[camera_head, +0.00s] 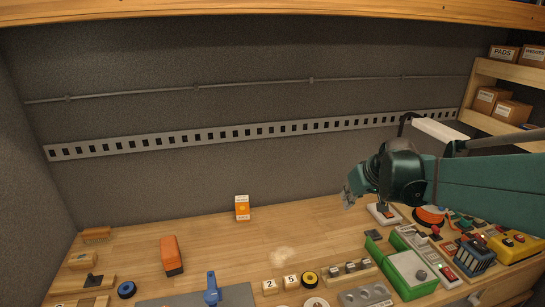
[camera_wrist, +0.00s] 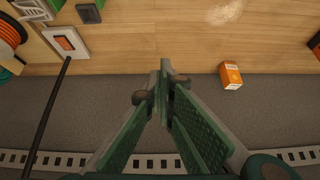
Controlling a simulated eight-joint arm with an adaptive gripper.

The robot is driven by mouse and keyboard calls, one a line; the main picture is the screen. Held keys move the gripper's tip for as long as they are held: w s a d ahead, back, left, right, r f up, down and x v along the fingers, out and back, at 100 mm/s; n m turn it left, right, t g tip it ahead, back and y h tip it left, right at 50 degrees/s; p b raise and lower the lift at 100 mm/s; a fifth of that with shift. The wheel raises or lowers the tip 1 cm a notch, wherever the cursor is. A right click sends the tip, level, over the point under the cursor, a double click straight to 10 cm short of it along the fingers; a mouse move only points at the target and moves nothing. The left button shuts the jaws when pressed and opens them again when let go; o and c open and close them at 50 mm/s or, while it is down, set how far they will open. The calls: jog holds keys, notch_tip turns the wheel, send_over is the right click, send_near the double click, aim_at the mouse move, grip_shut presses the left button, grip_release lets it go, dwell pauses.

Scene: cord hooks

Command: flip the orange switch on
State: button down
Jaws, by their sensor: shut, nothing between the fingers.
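The orange switch (camera_head: 385,211) is a small orange rocker on a white base plate at the back right of the bench. It also shows at the upper left of the wrist view (camera_wrist: 65,43). A thin dark rod rises from beside the plate. Whether the rocker is on or off is too small to tell. My gripper (camera_head: 349,192) is above the bench, to the left of the switch and apart from it. In the wrist view its green fingers meet at the tips (camera_wrist: 165,72), with nothing between them.
A white bar (camera_head: 440,130) on the dark rod stands behind my arm. An orange cord reel (camera_head: 430,214) and several control boxes crowd the right side. A small orange carton (camera_head: 242,208) stands by the back wall. Bare wood (camera_head: 310,228) lies between carton and switch.

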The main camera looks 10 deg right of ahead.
jog(key=w+d+f+p, duration=0.1)
jog(key=w+d+f, duration=0.1)
jog(key=d, duration=0.9)
jog(key=w+d+f+p, duration=0.1)
jog(key=w+d+f, duration=0.2)
jog(key=d, duration=0.8)
jog(key=w+d+f+p, duration=0.1)
jog(key=w+d+f, duration=0.2)
jog(key=d, duration=0.8)
jog(key=shift+f+t, duration=0.3)
jog(key=shift+f, duration=0.15)
jog(key=shift+d, duration=0.1)
jog(key=shift+f, duration=0.1)
send_over(391, 214)
jog(key=f, duration=0.5)
jog(key=w+f, duration=0.1)
jog(key=f, duration=0.1)
jog(key=shift+f+p, duration=0.35)
notch_tip(391, 214, down, 2)
jog(key=shift+s+f, duration=0.1)
jog(key=shift+s, duration=0.05)
jog(key=shift+s+f, duration=0.15)
jog(key=shift+f, duration=0.8)
jog(key=shift+f, duration=0.1)
